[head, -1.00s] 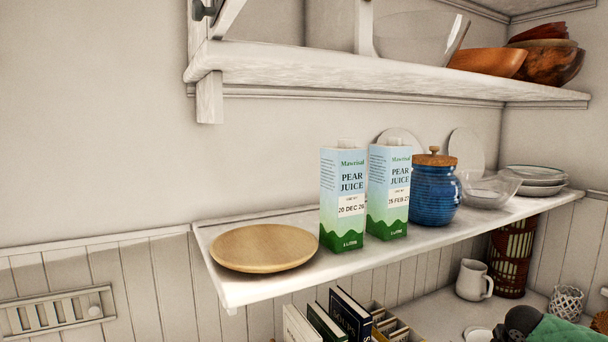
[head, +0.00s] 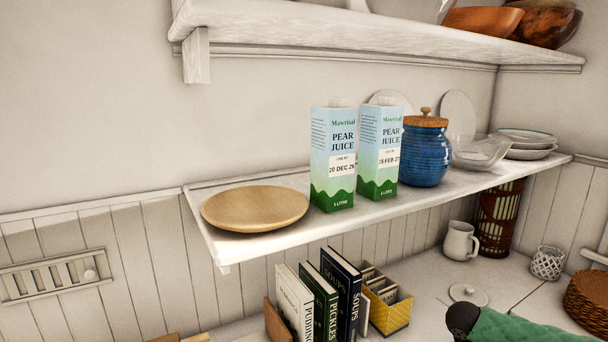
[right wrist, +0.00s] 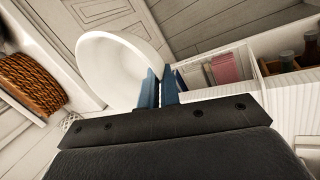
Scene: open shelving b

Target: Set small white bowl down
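The small white bowl (right wrist: 112,68) is in the right wrist view, just beyond my right gripper. My right gripper's two blue fingers (right wrist: 160,88) are close together at the bowl's right edge, with its rim appearing pinched between them. The bowl is tilted, with its pale inside partly facing the camera. Whether its base touches anything cannot be told. Neither gripper and no small white bowl in a hand shows in the head view.
The shelf holds a wooden plate (head: 255,208), two juice cartons (head: 333,158), a blue jar (head: 426,152), a glass bowl (head: 480,152) and stacked dishes (head: 528,145). Below are books (head: 318,300), a white jug (head: 460,241), a wicker basket (head: 590,297) and a green item (head: 520,327).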

